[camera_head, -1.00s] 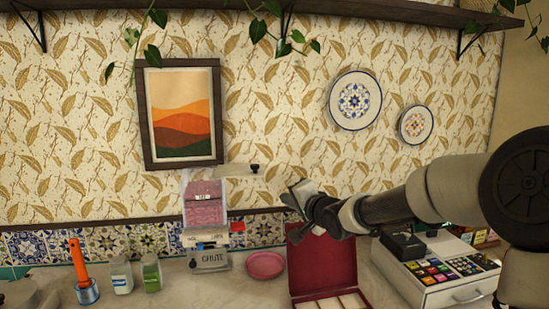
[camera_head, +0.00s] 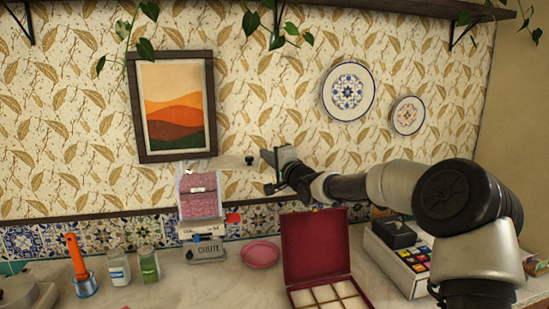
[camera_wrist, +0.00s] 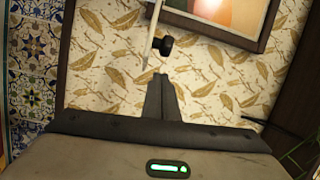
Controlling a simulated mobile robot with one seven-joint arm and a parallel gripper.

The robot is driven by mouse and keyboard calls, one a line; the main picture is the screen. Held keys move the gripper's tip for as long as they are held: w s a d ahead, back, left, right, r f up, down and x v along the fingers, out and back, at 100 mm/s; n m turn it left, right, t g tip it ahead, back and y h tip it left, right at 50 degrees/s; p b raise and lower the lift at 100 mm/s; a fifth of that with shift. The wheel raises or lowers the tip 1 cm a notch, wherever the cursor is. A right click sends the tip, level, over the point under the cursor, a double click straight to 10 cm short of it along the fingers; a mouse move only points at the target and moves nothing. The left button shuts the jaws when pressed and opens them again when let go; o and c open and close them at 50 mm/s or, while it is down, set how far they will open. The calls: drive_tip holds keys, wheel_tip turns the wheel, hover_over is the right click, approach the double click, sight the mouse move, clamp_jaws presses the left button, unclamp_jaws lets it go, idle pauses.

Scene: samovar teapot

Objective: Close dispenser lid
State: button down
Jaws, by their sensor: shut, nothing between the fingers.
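The dispenser (camera_head: 200,204) stands on the counter against the tiled wall. It has a clear hopper with pinkish contents and a grey base marked "CHUTE". Its lid (camera_head: 222,163) is swung open and sticks out to the right from the hopper top, with a black knob (camera_head: 249,160) at its outer end. My gripper (camera_head: 270,172) is just right of the knob, apart from it, at nearly its height. In the wrist view the lid shows edge-on (camera_wrist: 153,38) with its knob (camera_wrist: 163,45) beyond my gripper's fingertips (camera_wrist: 160,78). The fingers are together and empty.
A pink dish (camera_head: 261,254) and an open red box (camera_head: 316,250) sit right of the dispenser. Two jars (camera_head: 119,268) and an orange-handled tool (camera_head: 77,262) stand to the left. A framed picture (camera_head: 172,108) hangs above.

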drive_tip(key=shift+s+a, duration=0.45)
drive_tip(key=shift+s, duration=0.2)
drive_tip(key=shift+s+a, duration=0.4)
drive_tip(key=shift+s, duration=0.2)
drive_tip(key=shift+f, duration=0.1)
